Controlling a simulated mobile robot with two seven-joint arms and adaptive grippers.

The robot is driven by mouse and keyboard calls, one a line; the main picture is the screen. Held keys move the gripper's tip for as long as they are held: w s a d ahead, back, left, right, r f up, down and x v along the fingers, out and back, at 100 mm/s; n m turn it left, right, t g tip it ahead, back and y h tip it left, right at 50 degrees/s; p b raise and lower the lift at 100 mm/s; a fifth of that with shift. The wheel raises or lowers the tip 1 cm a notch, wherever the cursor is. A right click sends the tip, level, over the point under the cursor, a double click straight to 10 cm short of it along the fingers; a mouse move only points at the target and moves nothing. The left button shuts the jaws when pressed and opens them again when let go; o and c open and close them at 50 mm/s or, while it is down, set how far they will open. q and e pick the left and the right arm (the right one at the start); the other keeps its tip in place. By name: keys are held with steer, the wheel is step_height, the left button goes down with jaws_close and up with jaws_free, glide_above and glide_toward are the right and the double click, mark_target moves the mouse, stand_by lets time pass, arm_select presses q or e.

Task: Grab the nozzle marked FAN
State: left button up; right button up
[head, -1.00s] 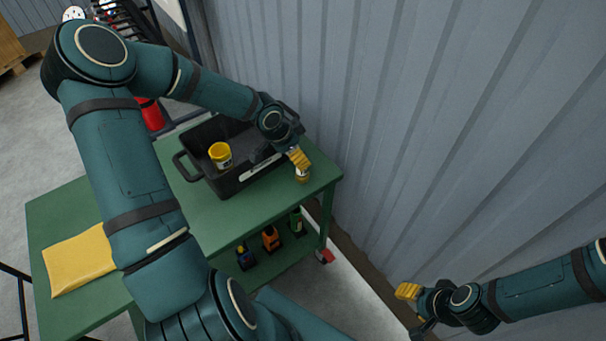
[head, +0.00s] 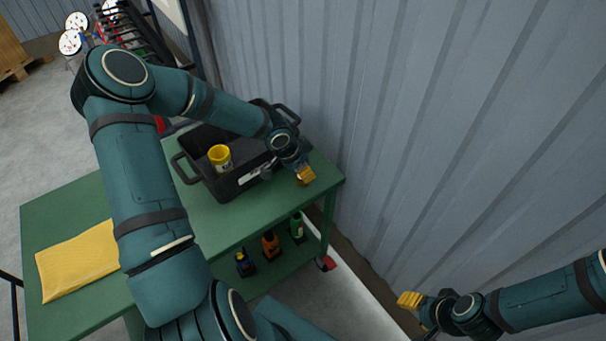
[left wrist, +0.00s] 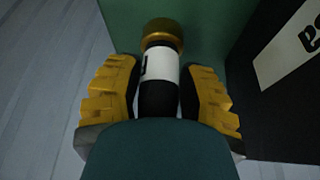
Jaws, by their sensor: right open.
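A nozzle (left wrist: 160,68) with a brass-coloured end, a white band and a dark body shows in the left wrist view. The band carries a dark mark that I cannot read as FAN. My left gripper (left wrist: 160,95) has its yellow fingers on either side of the nozzle's body. Whether the pads press on it is not clear. In the head view the left gripper (head: 305,175) is low at the green table's right corner and hides most of the nozzle. My right gripper (head: 412,302) is open and empty, at the lower right, away from the table.
A black bin (head: 222,188) with a yellow-topped container (head: 219,157) stands on the green table (head: 70,205), beside the left gripper. A yellow cloth or envelope (head: 78,262) lies at the left. Several small bottle-like items (head: 270,245) stand on the lower shelf. A corrugated wall (head: 420,130) rises behind.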

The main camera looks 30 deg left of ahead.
arm_select(q)
jaws_close()
